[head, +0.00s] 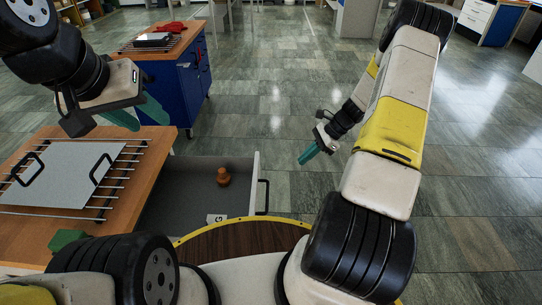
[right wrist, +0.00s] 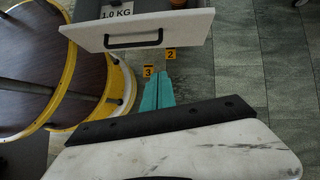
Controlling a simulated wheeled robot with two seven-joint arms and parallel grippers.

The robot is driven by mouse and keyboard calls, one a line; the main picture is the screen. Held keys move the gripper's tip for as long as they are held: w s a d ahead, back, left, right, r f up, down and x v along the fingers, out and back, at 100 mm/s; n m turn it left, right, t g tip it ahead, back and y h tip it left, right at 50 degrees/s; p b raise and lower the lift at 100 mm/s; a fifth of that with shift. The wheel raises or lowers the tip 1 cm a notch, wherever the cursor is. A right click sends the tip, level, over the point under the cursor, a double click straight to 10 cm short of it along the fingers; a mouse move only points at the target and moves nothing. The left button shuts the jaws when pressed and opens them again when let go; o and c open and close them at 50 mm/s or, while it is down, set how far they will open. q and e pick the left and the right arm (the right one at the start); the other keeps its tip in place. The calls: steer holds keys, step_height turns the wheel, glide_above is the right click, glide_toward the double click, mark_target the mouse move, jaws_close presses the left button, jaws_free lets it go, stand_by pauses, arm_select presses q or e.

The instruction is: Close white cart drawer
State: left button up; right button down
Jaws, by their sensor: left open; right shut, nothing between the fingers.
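The white cart drawer (head: 256,180) stands pulled out from the wooden-topped cart (head: 150,150). Its grey inside holds a small orange-brown object (head: 223,176) and a white labelled block (head: 215,219). Its white front with a black handle (head: 263,197) faces right; in the right wrist view the drawer front (right wrist: 190,30) and the handle (right wrist: 133,40) are at the top. My right gripper (head: 308,154) has its teal fingers shut and empty, to the right of the drawer front and apart from it. It also shows in the right wrist view (right wrist: 158,92). My left gripper (head: 140,112) is open above the cart top.
A metal rack with a grey plate (head: 62,173) and a green block (head: 66,240) lie on the cart top. A blue cabinet (head: 184,82) stands behind. A round, yellow-rimmed wooden surface (head: 225,243) is close in front of the drawer. The tiled floor to the right is clear.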

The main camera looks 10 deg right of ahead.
steer(key=a+r+x, duration=0.1)
steer(key=a+x, duration=0.1)
steer(key=x, duration=1.1)
steer(key=shift+r, duration=0.25)
steer(key=w+a, duration=0.2)
steer(key=a, duration=1)
steer(key=w+a, duration=0.2)
steer(key=a, duration=1)
steer(key=w+a, duration=0.3)
steer(key=a, duration=0.9)
steer(key=shift+w+a, duration=0.1)
steer(key=shift+a, duration=0.3)
steer(key=shift+w+a, duration=0.15)
steer(key=shift+a, duration=0.4)
steer(key=shift+a, duration=0.1)
